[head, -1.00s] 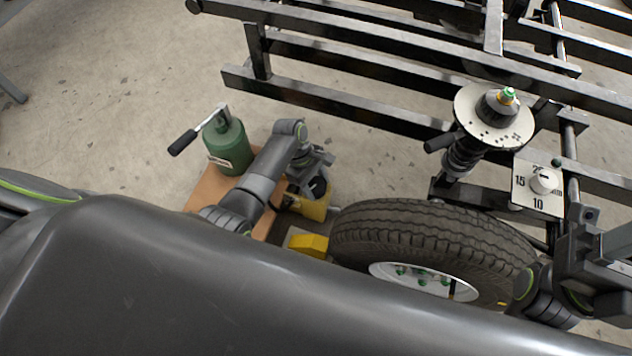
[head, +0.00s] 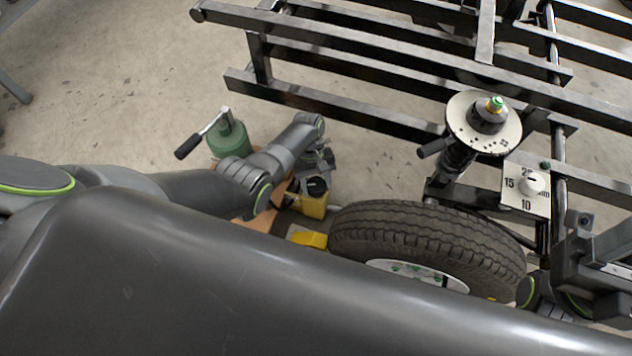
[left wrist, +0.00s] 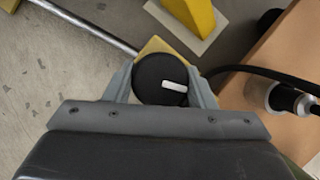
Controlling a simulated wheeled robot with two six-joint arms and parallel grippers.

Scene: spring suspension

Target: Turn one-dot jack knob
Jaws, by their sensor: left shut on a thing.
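The jack knob (left wrist: 155,75) is a round black knob with one white bar, on top of a yellow jack body (left wrist: 153,46). My left gripper (left wrist: 161,84) is shut on it, with a finger on each side. In the head view the left gripper (head: 317,178) stands over the yellow jack (head: 314,205), and the black knob (head: 317,187) shows just below the gripper. No dot mark is readable. Part of my right gripper (head: 590,252) shows at the right edge; its fingertips are not clear.
A green bottle jack (head: 229,138) with a lever stands on a brown block (left wrist: 272,60) left of the gripper. A tire (head: 430,235) is close on the right. Black frame rails (head: 340,110) run behind, with a spring strut and a white dial plate (head: 525,190).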

